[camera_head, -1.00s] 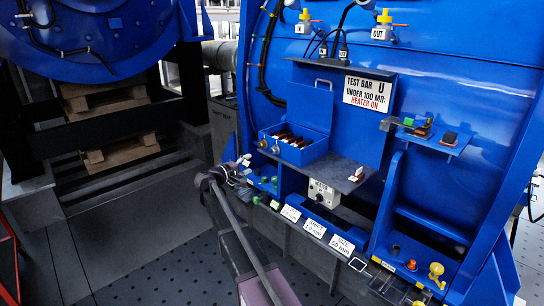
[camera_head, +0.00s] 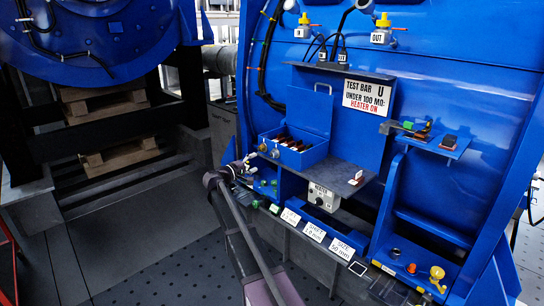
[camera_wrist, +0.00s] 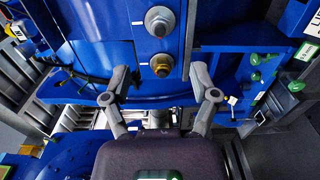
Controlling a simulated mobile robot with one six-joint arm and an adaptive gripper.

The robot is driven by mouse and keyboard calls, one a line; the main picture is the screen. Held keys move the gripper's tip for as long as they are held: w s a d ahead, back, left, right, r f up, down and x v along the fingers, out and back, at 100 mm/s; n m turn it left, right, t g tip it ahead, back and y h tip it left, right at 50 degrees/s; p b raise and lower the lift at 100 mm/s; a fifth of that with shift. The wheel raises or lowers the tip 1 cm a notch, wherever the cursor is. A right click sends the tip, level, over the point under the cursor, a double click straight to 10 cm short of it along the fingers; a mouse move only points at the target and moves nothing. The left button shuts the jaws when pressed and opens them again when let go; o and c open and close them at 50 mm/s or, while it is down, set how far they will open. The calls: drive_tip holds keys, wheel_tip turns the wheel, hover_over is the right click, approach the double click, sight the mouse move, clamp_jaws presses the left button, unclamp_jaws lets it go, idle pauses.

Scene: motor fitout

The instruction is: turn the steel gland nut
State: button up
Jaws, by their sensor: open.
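Two round gland fittings sit one above the other on a blue face in the wrist view. The upper one, greyer, looks like the steel gland nut (camera_wrist: 160,21); the lower fitting (camera_wrist: 161,65) has a brass-coloured centre. In the head view the grey nut (camera_head: 275,153) is on the end of the blue terminal box (camera_head: 305,157), beside the other fitting. My gripper (camera_wrist: 160,97) is open and empty, its two fingers spread wide below both fittings in the wrist view, touching neither. It shows small in the head view (camera_head: 241,166), just left of and below the box.
A grey shelf (camera_head: 345,183) with a small block extends right of the box. Green knobs (camera_wrist: 255,68) stand right of the fingers in the wrist view. The floor at left is clear.

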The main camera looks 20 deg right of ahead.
sight(271, 155)
drive_tip(key=x, duration=1)
drive_tip(key=shift+c, duration=0.2)
clamp_jaws()
